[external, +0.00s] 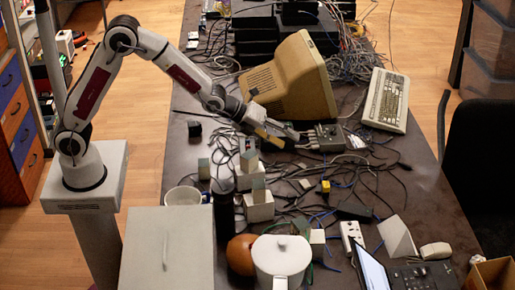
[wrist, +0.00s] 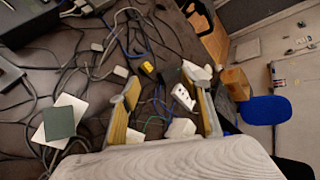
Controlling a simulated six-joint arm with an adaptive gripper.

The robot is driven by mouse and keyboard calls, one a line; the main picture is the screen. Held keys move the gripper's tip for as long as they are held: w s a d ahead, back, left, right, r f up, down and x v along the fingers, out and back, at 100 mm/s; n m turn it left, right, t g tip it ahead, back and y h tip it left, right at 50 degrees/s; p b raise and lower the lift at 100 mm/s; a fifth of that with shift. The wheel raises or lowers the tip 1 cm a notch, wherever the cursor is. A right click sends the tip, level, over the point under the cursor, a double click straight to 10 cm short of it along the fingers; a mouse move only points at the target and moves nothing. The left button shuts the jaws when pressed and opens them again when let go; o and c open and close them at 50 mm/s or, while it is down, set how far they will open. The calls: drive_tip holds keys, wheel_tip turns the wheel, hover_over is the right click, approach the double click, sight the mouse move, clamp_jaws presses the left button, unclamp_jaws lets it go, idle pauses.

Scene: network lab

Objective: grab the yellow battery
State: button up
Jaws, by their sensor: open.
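A small yellow block-like thing, which looks like the yellow battery (external: 326,186), lies on the dark table among the cables. In the wrist view the yellow battery (wrist: 147,67) shows ahead of my gripper, between the lines of the two fingers and apart from them. My gripper (external: 290,139) is above the table near a grey box with knobs, to the upper left of the battery. In the wrist view my gripper (wrist: 160,105) has its two yellow-lined fingers spread wide with nothing held between them.
Tangled cables cover the table (external: 430,185). A beige monitor (external: 290,80) and a keyboard (external: 386,101) stand at the back. A white power strip (external: 352,236), a white pitcher (external: 281,260), a laptop (external: 372,268) and pale blocks (external: 258,207) are nearer the front.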

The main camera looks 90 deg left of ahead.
drive_tip(key=w+f+m, duration=0.4)
drive_tip(key=f, duration=0.2)
drive_tip(key=m+t, duration=0.2)
drive_tip(key=m, duration=0.3)
approach(323, 184)
drive_tip(key=w, duration=0.3)
drive_tip(key=shift+a+h, duration=0.3)
drive_tip(key=shift+a, duration=0.05)
drive_tip(key=shift+w+d+f+m, duration=0.15)
drive_tip(key=shift+f+m, duration=0.35)
drive_tip(key=shift+f, duration=0.25)
drive_tip(key=shift+x, duration=1.3)
drive_tip(key=shift+x, duration=2.6)
drive_tip(key=shift+f, duration=0.1)
drive_tip(key=shift+c, duration=0.4)
drive_tip(key=c, duration=1.2)
